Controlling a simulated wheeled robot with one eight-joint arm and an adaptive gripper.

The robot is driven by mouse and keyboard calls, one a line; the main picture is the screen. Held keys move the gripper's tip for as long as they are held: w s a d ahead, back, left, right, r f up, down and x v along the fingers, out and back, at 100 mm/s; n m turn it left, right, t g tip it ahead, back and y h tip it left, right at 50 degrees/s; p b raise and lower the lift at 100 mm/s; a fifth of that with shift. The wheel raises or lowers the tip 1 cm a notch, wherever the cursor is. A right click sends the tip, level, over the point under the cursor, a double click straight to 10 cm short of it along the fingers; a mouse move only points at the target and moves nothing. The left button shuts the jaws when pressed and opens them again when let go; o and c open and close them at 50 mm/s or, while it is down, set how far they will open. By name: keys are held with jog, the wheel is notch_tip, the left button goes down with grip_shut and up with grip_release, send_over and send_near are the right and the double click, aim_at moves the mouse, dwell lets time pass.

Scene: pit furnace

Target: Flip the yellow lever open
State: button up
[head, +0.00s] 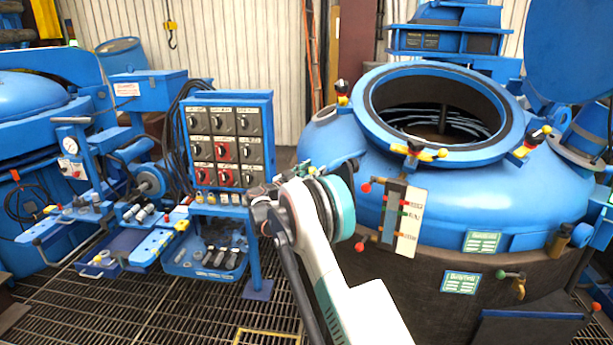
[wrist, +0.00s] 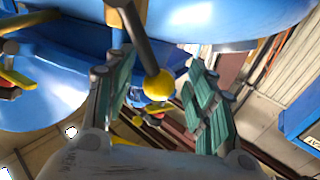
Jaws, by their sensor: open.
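In the wrist view, my gripper (wrist: 152,78) is open, with a green-padded finger on each side. A lever with a dark rod (wrist: 142,40) and a round yellow knob (wrist: 158,86) shows between the fingers. The rod rises to a yellow piece (wrist: 116,12) on a blue post at the top. The knob appears between the pads, with a gap to the right finger; contact with the left finger cannot be told. In the head view, my arm hides most of the gripper, and I cannot tell which lever matches this one.
The large blue furnace (head: 470,200) stands at right, with yellow clamps on its rim, one at the front (head: 419,152) and one at the right (head: 533,142). A blue switch panel (head: 232,98) stands left of my arm. Grated floor (head: 200,325) lies open at the front left.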

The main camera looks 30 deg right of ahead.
jog(key=w+a+f+n+y+b, duration=0.1)
jog(key=w+f+n+b, duration=0.25)
jog(key=f+n, duration=0.6)
jog(key=s+a+r+n+p, duration=0.1)
jog(key=s+a+p, duration=0.1)
jog(key=a, duration=0.4)
jog(key=s+a+r+n+p, duration=0.2)
jog(key=a+p, duration=0.1)
jog(key=a, duration=0.4)
jog(key=s+r+y, duration=0.5)
jog(key=s+r, duration=0.4)
jog(key=r, duration=0.2)
jog(key=s+a+r+n+y+p, duration=0.1)
jog(key=s+r+y, duration=0.3)
jog(key=s, duration=1)
jog(key=shift+a+r+p, duration=0.4)
jog(key=shift+a+r, duration=0.1)
jog(key=shift+r, duration=0.85)
jog(key=shift+o, duration=0.4)
jog(key=shift+n, duration=0.25)
